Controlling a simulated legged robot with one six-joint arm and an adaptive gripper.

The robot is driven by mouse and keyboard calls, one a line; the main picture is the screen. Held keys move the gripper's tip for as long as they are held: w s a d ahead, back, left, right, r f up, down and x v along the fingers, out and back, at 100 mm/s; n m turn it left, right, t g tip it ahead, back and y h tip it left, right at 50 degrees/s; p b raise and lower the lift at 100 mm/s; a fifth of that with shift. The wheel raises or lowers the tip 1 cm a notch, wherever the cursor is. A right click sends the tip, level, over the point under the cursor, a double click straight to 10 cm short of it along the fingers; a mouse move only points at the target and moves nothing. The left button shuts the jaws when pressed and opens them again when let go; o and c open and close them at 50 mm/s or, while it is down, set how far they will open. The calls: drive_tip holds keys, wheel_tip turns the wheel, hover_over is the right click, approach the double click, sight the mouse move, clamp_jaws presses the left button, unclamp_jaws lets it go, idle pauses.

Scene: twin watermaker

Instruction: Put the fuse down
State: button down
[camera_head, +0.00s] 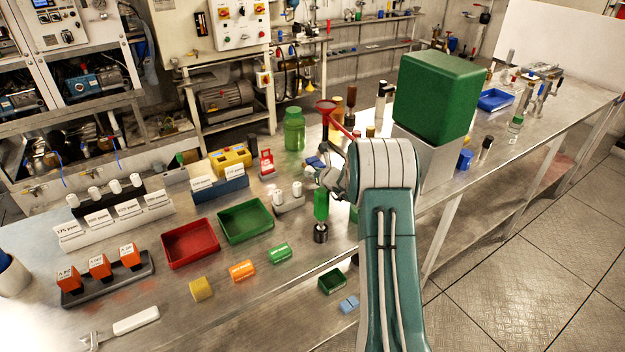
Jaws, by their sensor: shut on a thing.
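My gripper (314,180) is at the end of my teal arm, above the workbench and just right of the grey holder with two white cylinders. It is shut on the fuse. The fuse itself is too small and too much covered by my gripper and wrist to make out. Three orange labelled blocks (100,266) stand in a dark rack at the left; I cannot tell whether they are fuses too. A green upright item with a dark base (320,232) shows just below my gripper.
A red tray (190,262) and a green tray (245,238) lie left of my gripper. Yellow (201,289), orange (242,271) and green (280,253) blocks lie in front. A large green box (436,95) stands at the right. Bare metal bench (290,285) lies near the front edge.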

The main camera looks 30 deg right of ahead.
drive_tip(key=shift+f, duration=1.3)
drive_tip(key=shift+c, duration=2.1)
unclamp_jaws()
